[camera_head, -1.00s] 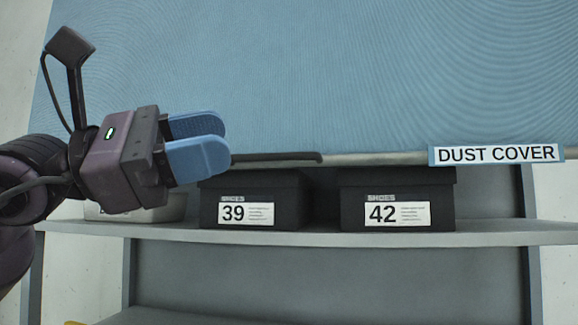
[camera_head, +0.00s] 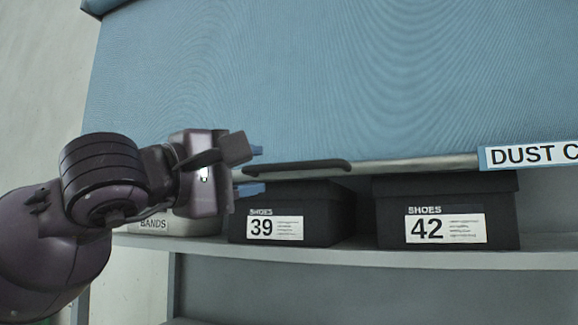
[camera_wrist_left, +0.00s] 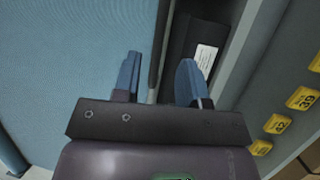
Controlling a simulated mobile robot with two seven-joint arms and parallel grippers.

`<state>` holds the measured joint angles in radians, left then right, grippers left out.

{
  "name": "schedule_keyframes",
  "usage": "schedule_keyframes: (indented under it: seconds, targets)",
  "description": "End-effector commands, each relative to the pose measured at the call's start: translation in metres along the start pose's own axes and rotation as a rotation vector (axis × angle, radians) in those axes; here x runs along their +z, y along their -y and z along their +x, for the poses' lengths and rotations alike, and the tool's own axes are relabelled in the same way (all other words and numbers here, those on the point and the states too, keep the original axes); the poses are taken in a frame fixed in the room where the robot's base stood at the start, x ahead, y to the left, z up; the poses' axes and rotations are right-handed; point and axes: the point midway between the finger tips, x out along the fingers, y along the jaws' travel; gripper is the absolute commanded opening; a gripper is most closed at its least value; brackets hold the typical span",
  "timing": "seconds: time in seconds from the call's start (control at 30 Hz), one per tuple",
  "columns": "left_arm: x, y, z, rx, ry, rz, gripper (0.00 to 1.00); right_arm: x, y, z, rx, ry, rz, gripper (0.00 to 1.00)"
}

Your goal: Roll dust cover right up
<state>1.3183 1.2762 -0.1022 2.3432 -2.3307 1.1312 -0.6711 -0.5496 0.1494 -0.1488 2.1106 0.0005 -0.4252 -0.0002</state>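The light blue dust cover (camera_head: 300,80) hangs down over the upper part of the shelf. Its grey bottom bar (camera_head: 420,164) carries a dark handle (camera_head: 298,168) and a "DUST COVER" label (camera_head: 535,154), cut off at the right edge. My left gripper (camera_head: 256,171) is at the handle's left end, with its blue fingers spread, one above and one below the handle's height. In the left wrist view, the gripper (camera_wrist_left: 160,80) is open, with the dark handle (camera_wrist_left: 157,55) running between its fingers. I cannot tell whether they touch it. My right gripper is not in view.
Black shoe boxes 39 (camera_head: 310,222) and 42 (camera_head: 445,215) stand on the grey shelf (camera_head: 350,257), close below the bar. A light bin marked "BANDS" (camera_head: 175,222) is partly behind my left arm. Yellow number tags (camera_wrist_left: 302,98) show in the left wrist view.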

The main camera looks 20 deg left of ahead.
Motion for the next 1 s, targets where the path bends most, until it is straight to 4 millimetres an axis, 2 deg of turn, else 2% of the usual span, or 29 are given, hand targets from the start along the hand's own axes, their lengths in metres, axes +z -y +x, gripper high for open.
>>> schedule_keyframes:
  seconds: [0.2,0.43,0.6,0.87,0.9,1.0]
  targets:
    - [0.000,-0.001,0.039,0.000,0.002,-0.005,0.39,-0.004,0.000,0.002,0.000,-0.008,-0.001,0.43]
    - [0.000,0.000,0.068,0.000,0.003,-0.004,0.39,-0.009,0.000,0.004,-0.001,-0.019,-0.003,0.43]
    - [0.000,-0.001,0.077,0.001,0.001,-0.002,0.39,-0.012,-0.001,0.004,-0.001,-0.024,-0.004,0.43]
    - [0.000,0.000,0.078,0.000,0.001,-0.002,0.39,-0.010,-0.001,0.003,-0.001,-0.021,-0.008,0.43]
    - [0.000,0.000,0.078,0.000,0.001,-0.002,0.37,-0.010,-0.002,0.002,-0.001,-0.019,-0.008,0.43]
    - [0.000,0.000,0.078,0.000,0.001,-0.002,0.22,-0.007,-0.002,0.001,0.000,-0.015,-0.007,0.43]
